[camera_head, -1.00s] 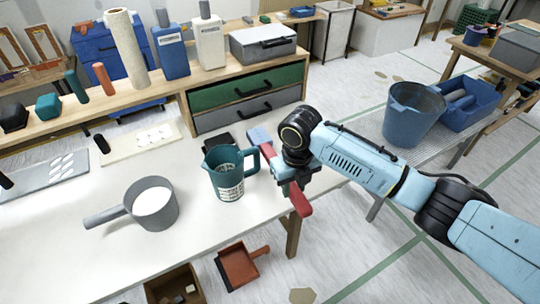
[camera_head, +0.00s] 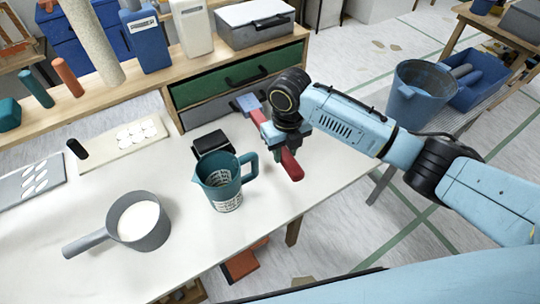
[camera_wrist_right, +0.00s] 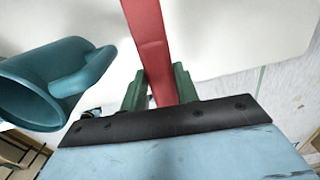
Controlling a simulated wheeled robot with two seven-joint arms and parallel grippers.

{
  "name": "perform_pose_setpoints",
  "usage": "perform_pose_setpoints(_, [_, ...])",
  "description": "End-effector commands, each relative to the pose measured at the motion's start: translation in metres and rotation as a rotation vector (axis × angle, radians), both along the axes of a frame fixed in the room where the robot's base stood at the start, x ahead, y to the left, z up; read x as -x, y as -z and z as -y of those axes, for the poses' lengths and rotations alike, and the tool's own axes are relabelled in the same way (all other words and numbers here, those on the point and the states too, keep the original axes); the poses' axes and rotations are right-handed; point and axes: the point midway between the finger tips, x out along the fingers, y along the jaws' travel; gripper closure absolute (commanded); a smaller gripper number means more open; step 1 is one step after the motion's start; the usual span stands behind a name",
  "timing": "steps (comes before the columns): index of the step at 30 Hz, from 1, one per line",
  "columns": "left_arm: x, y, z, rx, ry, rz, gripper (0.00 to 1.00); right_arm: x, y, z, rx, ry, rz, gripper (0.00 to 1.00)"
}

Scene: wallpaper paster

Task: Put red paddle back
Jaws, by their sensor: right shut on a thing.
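The red paddle (camera_head: 291,166) has a long red shaft with a pale blue-grey piece (camera_head: 247,103) at its far end. It is above the right edge of the white table, beyond and right of the teal jug (camera_head: 224,183). My right gripper (camera_head: 278,138) is shut on the red shaft. In the right wrist view the red shaft of the paddle (camera_wrist_right: 148,35) passes between the green fingers of my right gripper (camera_wrist_right: 158,82). The far end of the paddle is out of that view. My left gripper is not in view.
A black block (camera_head: 211,146) lies behind the jug. A grey pan (camera_head: 139,222) with white contents stands front left. A blue bucket (camera_head: 417,95) is at right. The white table (camera_head: 100,270) is bare at front.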

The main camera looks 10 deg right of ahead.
Motion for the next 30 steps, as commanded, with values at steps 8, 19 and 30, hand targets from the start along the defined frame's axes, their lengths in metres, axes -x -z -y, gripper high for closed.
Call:
perform_pose_setpoints(8, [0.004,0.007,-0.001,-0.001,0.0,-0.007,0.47,0.001,0.037,0.0,0.0,0.001,-0.002,0.99])
perform_pose_setpoints(19, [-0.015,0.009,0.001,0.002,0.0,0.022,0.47,0.0,0.089,0.0,0.0,0.001,-0.001,0.99])
perform_pose_setpoints(30, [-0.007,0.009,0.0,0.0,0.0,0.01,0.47,0.002,0.098,0.001,0.003,-0.001,-0.003,0.6])
